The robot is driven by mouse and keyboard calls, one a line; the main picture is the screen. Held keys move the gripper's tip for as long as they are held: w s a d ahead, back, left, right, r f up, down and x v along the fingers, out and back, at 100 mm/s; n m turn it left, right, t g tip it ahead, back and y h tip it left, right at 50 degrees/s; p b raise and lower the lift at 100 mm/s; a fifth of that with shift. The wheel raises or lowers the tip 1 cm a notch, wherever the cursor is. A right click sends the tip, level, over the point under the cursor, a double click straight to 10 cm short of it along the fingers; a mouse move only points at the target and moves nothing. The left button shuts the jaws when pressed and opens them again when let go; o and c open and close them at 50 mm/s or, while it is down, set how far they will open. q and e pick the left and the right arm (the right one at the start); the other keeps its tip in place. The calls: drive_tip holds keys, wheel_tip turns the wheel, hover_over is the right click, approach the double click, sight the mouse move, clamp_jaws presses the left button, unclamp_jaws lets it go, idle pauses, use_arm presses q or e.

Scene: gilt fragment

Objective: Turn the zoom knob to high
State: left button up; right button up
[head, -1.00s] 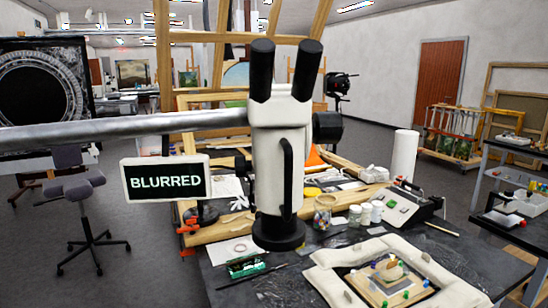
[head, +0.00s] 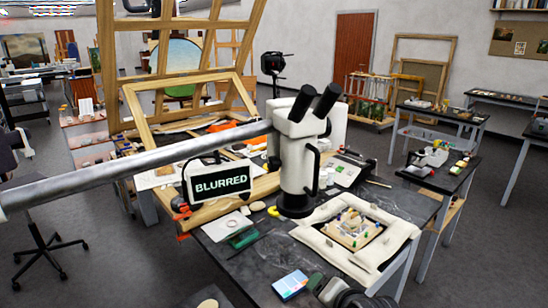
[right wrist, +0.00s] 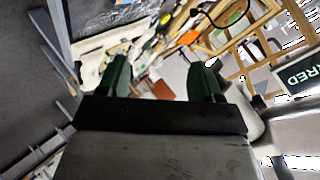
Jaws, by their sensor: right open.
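The white microscope (head: 296,160) stands on the dark table on a black base (head: 295,204), its two black eyepieces tilted up to the right. A dark round knob (head: 326,128) is partly visible on the right side of its head; its setting is not readable. A sign (head: 215,184) left of the microscope reads BLURRED; it also shows at the right wrist view's edge (right wrist: 304,72). My right gripper (right wrist: 159,68) is open and empty, its two green fingers apart. Dark green and grey parts at the head view's bottom edge may belong to it. My left gripper is out of view.
A silver boom (head: 140,172) runs from the left to the microscope. A padded white frame (head: 375,262) with a small mounted piece (head: 352,228) lies to its right. Wooden easel frames (head: 190,90) stand behind.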

drive_tip(key=w+a+r+m+t+y, duration=0.1)
drive_tip(key=w+a+r+m+t, duration=0.25)
drive_tip(key=w+r, duration=0.6)
drive_tip(key=m+t+y, duration=0.1)
drive_tip(key=m+y, duration=0.1)
drive_tip(key=m, duration=0.1)
approach(274, 170)
drive_tip(key=p+x, duration=0.1)
drive_tip(key=x, duration=0.2)
drive_tip(key=p+x, duration=0.1)
drive_tip(key=x, duration=0.2)
drive_tip(key=r+p+x, duration=0.1)
drive_tip(key=p+x, duration=0.1)
drive_tip(key=x, duration=0.1)
drive_tip(key=shift+r, duration=0.1)
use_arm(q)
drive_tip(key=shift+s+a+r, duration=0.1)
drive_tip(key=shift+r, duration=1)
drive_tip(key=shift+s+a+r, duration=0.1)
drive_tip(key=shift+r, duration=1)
use_arm(e)
drive_tip(key=shift+w+a+f, duration=0.2)
drive_tip(key=shift+w, duration=0.3)
drive_tip(key=shift+c, duration=0.3)
